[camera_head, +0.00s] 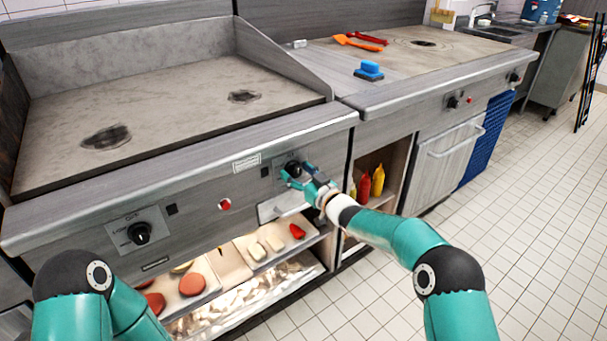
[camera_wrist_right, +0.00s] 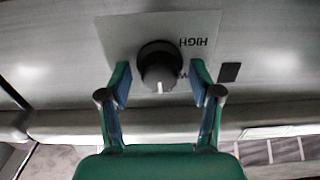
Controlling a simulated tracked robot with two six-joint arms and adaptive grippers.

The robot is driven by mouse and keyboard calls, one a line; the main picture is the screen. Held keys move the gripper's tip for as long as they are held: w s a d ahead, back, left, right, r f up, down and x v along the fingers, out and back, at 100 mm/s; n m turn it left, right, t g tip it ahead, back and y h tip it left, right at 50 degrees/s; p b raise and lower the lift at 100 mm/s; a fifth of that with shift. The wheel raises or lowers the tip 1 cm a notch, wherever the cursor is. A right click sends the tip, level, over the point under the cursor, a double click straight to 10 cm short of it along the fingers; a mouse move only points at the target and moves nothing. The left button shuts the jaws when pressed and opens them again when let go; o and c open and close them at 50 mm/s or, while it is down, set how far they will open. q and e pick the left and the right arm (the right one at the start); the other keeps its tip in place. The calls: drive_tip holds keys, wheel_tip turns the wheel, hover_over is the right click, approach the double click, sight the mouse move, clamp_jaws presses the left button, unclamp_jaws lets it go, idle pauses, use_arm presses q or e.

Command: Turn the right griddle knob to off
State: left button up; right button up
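The griddle (camera_head: 170,90) has two black knobs on its front panel. The right griddle knob (camera_head: 293,168) is partly covered by my right gripper (camera_head: 294,177) in the head view. In the right wrist view the right knob (camera_wrist_right: 158,66) is round and black with a white pointer mark, on a plate lettered HIGH. My right gripper's fingers (camera_wrist_right: 160,84) are open, one on each side of the knob, with gaps visible between fingers and knob. The left griddle knob (camera_head: 140,233) is in plain view. My left arm shows at the lower left, but its gripper is out of view.
A red light (camera_head: 225,204) sits on the panel between the knobs. A shelf below holds trays with red and pale food pieces (camera_head: 192,284). Red and yellow bottles (camera_head: 377,180) stand in the cubby to the right. The tiled floor is clear.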

drive_tip(key=shift+f, duration=0.15)
drive_tip(key=shift+s+d, duration=0.3)
drive_tip(key=v, duration=1.1)
drive_tip(key=shift+d, duration=0.1)
